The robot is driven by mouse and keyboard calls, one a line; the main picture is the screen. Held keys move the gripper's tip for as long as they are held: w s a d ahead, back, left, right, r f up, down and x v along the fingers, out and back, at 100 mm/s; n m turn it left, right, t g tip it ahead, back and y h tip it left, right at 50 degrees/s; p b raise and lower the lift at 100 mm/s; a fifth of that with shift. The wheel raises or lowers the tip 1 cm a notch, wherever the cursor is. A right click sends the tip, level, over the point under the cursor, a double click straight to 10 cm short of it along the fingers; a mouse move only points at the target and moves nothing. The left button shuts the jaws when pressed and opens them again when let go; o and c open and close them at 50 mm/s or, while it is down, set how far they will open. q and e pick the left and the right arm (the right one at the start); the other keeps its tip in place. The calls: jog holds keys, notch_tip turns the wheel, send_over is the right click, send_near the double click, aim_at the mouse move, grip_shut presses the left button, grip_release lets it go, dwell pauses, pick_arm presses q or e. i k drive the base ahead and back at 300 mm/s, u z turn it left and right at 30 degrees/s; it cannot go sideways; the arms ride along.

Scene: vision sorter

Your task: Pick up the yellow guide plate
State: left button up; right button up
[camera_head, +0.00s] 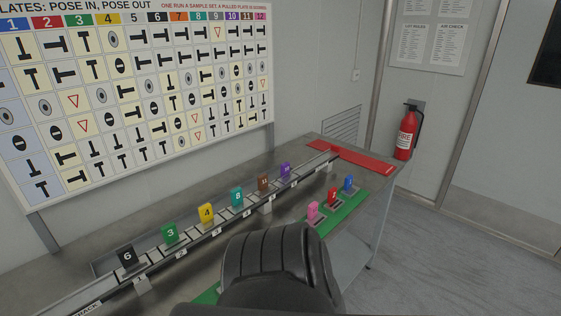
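The yellow guide plate (206,213), marked 4, stands upright on the long rail (100,288) on the bench. It is between the green plate marked 3 (169,233) and the teal plate (237,196). Neither of my grippers shows in the head view. A dark, ribbed part of my own body fills the lower middle of the view and hides part of the bench in front of the rail.
A black plate (127,256), a brown plate (263,184) and a purple plate (285,170) also stand on the rail. Pink (313,210), red (333,197) and blue (348,184) plates stand on a green mat (350,208). A red strip (362,164) lies at the bench's far end.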

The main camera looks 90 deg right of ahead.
aim_at(209, 221)
jog(key=z, duration=3.35)
